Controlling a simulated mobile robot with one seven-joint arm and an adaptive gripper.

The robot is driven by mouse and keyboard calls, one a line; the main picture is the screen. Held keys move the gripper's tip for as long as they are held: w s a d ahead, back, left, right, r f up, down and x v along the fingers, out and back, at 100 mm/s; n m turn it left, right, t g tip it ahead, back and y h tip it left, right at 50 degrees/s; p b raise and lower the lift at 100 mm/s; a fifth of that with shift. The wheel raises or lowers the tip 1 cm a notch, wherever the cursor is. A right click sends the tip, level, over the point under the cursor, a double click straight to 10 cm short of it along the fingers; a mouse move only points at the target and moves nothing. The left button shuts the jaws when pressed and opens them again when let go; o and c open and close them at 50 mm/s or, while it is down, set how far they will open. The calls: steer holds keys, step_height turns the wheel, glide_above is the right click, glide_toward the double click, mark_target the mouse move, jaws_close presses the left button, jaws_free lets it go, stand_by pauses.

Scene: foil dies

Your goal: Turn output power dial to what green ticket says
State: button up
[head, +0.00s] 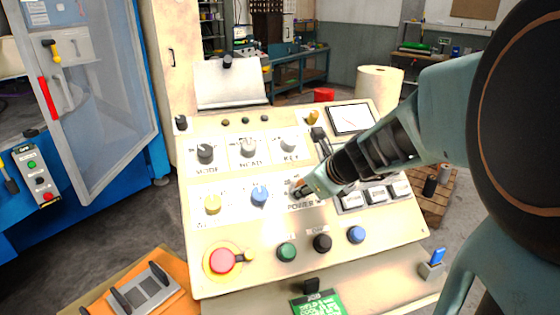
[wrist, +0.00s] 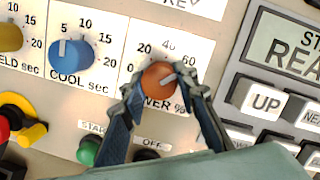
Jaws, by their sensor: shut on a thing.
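The output power dial (wrist: 157,73) is an orange-brown knob with a pale pointer mark. Its label reads "...WER %", with 20, 40 and 60 visible around it. The mark points right, below the 60; any figure there is hidden by my finger. My gripper (wrist: 165,88) is shut on the dial, one finger on each side. In the head view, my gripper (head: 299,190) reaches the panel from the right and mostly covers the dial. The green ticket (head: 318,304) is clipped at the panel's front edge, cut off by the frame bottom; its setting is not readable.
A blue cool dial (head: 260,195) and a yellow dial (head: 212,204) sit left of the power dial. Black, white and grey knobs are above. A red stop button (head: 222,261) and green, black and blue buttons are below. Keys and a display (wrist: 292,45) lie right.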

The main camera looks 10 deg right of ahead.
steer(key=o, duration=1.2)
steer(key=shift+c, duration=0.2)
